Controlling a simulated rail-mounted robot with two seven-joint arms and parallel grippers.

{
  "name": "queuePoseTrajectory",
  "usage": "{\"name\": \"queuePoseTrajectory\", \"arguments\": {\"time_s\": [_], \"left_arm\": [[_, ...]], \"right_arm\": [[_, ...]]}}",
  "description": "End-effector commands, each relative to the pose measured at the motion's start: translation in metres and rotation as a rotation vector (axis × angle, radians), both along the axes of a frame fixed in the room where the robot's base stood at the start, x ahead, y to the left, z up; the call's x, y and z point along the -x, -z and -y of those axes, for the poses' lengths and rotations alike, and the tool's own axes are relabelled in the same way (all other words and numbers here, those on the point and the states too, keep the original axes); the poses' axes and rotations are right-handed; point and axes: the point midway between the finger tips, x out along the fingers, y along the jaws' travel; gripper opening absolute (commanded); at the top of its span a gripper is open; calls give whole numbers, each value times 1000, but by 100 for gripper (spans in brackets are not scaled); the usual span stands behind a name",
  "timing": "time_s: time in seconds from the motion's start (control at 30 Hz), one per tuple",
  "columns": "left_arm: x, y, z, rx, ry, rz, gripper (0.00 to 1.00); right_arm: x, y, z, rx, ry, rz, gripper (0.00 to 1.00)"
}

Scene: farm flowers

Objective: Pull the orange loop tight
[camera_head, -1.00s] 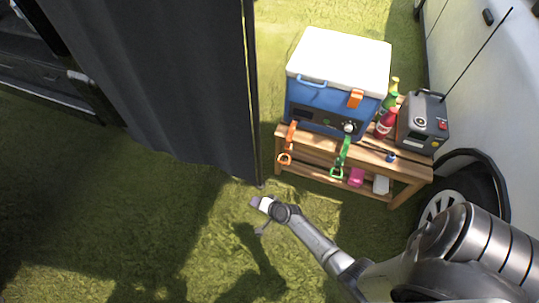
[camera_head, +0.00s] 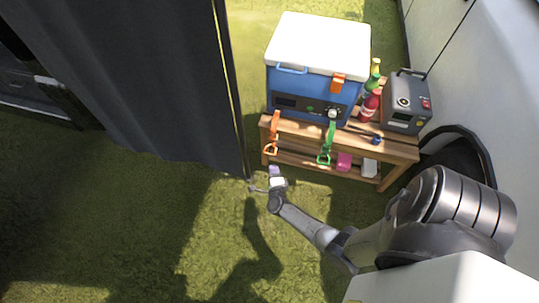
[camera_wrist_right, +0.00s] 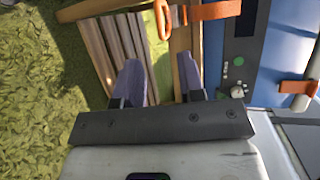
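An orange strap with an orange loop (camera_head: 271,149) at its lower end hangs at the left front of the wooden bench, below the blue cooler (camera_head: 305,95). In the right wrist view the orange loop (camera_wrist_right: 162,20) is at the top, just beyond the fingertips, with its strap running right. My right gripper (camera_head: 275,172) is just below the loop in the head view, apart from it. Its two purple-grey fingers (camera_wrist_right: 159,77) are spread with nothing visibly held between them. My left gripper is in neither view.
A green strap with a loop (camera_head: 325,155) hangs to the right. The wooden bench (camera_head: 398,152) also carries bottles (camera_head: 370,105) and a grey box (camera_head: 407,103). A dark curtain (camera_head: 150,90) hangs at left; a white vehicle (camera_head: 480,70) stands right. Grass in front is open.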

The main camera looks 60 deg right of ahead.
Motion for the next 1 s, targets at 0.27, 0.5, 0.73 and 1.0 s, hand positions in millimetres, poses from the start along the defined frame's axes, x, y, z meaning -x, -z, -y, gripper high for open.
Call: {"name": "queuePoseTrajectory", "arguments": {"time_s": [0.27, 0.5, 0.73, 1.0], "left_arm": [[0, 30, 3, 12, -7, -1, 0], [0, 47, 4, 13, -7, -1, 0], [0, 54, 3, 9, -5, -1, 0], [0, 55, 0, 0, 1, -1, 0]], "right_arm": [[-33, 15, 42, 3, 0, 0, 36], [-55, 22, 68, 2, -1, -1, 36], [-65, 24, 80, 2, -3, -2, 36], [-67, 23, 83, 1, -3, -2, 36]]}}
